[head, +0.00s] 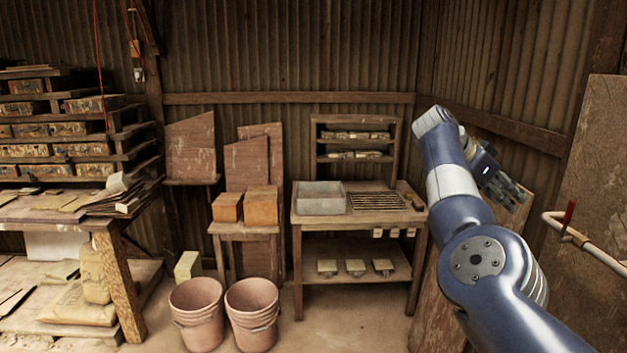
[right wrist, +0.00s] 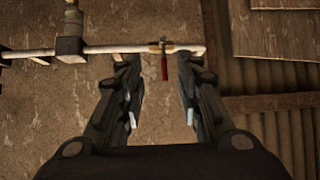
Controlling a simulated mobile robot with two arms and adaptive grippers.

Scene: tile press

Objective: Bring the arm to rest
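My right arm (head: 485,262) rises from the lower right in the head view, bends near the top and holds its gripper (head: 515,195) out to the right, in the air in front of the corner wall. In the right wrist view the two fingers of the right gripper (right wrist: 160,70) stand apart with nothing between them. Beyond them show a pale pipe (right wrist: 110,48) and a red lever handle (right wrist: 164,66), with clear space between them and the fingertips as far as I can judge. My left gripper is in neither view.
A wooden bench (head: 300,222) with a grey bin (head: 320,205) and a slatted rack stands at the centre back. Two pink buckets (head: 197,318) stand on the floor. A loaded work table (head: 110,228) is at left. The pipe (head: 590,245) with its red handle (head: 569,213) is at right.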

